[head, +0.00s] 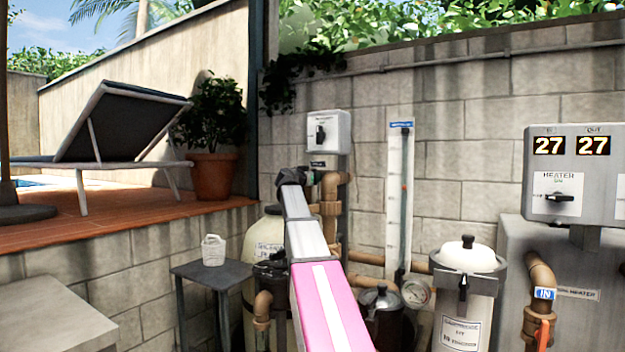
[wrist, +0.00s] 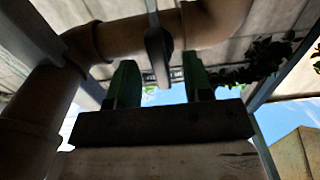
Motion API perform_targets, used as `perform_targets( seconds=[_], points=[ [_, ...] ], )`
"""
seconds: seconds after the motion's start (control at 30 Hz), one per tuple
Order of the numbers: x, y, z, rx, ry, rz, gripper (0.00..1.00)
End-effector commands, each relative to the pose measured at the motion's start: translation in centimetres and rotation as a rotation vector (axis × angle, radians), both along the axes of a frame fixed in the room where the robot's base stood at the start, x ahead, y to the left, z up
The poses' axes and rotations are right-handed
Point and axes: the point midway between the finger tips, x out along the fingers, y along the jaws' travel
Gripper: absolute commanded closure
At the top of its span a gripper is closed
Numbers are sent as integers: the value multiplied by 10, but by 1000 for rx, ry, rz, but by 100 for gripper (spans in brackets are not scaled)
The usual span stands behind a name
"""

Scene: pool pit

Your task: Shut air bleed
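My gripper (wrist: 159,72) shows two green fingers held apart with a gap between them. A dark, flat lever-like part (wrist: 158,48) hangs in front of a brown pipe (wrist: 120,38), lined up with the gap. Whether it lies between the fingertips or just beyond them I cannot tell. No readable label marks it as the air bleed. In the head view, my gripper (head: 292,178) is beside brown pipework (head: 331,200) above a cream tank (head: 268,232); my arm hides its fingers and part of the tank.
A grey switch box (head: 328,132) is on the wall above the pipes. A gauge panel (head: 398,195), a white-lidded canister (head: 468,285) and a heater box (head: 570,175) stand right. A small dark table (head: 210,272) with a white jug (head: 213,250) stands left.

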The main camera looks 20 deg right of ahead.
Motion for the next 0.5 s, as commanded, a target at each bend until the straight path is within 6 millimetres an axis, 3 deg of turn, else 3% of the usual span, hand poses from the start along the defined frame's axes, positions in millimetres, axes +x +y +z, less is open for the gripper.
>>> perform_targets(
  seconds=[0.03, 0.13, 0.5],
  points=[
    [0, 0, 0, 0, 0, 0, 69],
    [0, 0, 0, 0, 0, 0, 100],
    [0, 0, 0, 1, -1, 0, 100]
  ],
)
